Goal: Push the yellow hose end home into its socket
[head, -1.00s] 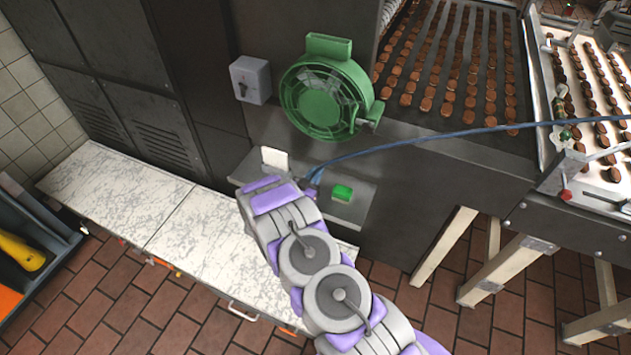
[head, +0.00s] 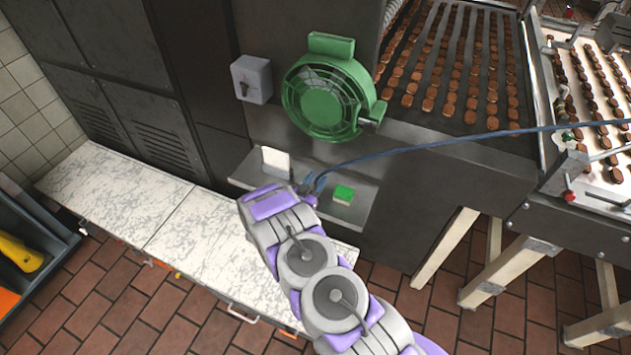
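My arm reaches up from the bottom of the head view to a grey metal shelf (head: 357,208) on the machine front. My gripper (head: 309,194) is at the arm's far end, mostly hidden behind my own wrist, so its fingers cannot be made out. A blue hose (head: 430,147) runs from the right, across the machine front, down to the gripper. Blue loops (head: 318,181) show just beside the gripper. I cannot see a yellow hose end or a socket; the area behind my wrist is hidden. Whether the gripper holds the hose cannot be told.
A white block (head: 276,162) and a green-topped block (head: 343,194) sit on the shelf near my gripper. A green fan (head: 328,98) and a grey switch box (head: 251,79) are above. A marble-topped bench (head: 120,195) lies left; a yellow object (head: 20,252) is in a bin.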

